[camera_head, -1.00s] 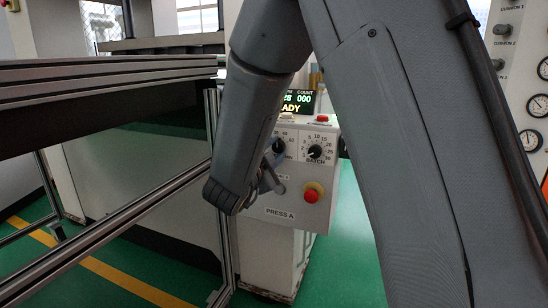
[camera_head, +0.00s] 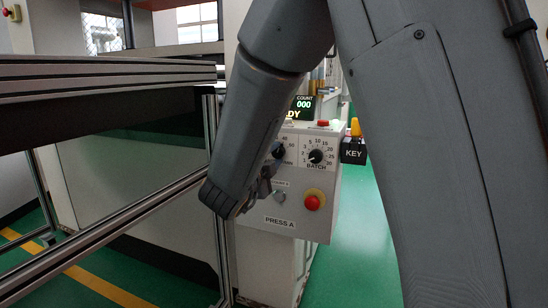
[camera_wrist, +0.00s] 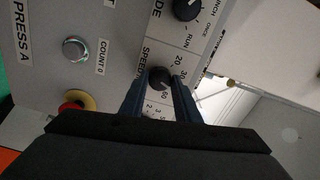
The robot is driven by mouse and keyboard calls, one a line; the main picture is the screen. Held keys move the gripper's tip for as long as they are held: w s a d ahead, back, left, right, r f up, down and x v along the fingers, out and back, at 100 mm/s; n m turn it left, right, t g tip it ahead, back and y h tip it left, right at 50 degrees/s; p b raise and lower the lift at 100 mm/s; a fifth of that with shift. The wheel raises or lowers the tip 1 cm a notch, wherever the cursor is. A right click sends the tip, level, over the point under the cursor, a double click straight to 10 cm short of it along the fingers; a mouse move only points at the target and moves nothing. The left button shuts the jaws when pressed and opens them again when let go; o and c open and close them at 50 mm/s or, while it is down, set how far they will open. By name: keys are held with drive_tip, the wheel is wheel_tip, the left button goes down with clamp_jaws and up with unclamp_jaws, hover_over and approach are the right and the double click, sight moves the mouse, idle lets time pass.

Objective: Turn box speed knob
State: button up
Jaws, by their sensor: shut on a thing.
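The speed knob (camera_wrist: 159,78) is a round black knob on the grey control box (camera_wrist: 112,22), beside the SPEED lettering and a number scale. In the wrist view the two dark fingers of my gripper (camera_wrist: 160,88) stand on either side of it, shut on it. In the head view a black knob (camera_head: 278,151) shows at the edge of my forearm, partly hidden. My gripper (camera_head: 266,180) is mostly behind my forearm there, close to the box face. The knob's pointer is hard to read.
The box also carries the batch knob (camera_head: 316,157), a red emergency stop (camera_head: 312,202), a mode knob (camera_wrist: 187,8) and a silver button (camera_wrist: 75,49). A KEY block (camera_head: 353,151) is at its right. A metal-framed table (camera_head: 100,70) stands at the left.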

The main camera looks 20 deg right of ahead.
drive_tip(key=o, duration=1)
drive_tip(key=shift+o, duration=0.2)
drive_tip(key=v, duration=0.8)
drive_tip(key=shift+w, duration=0.15)
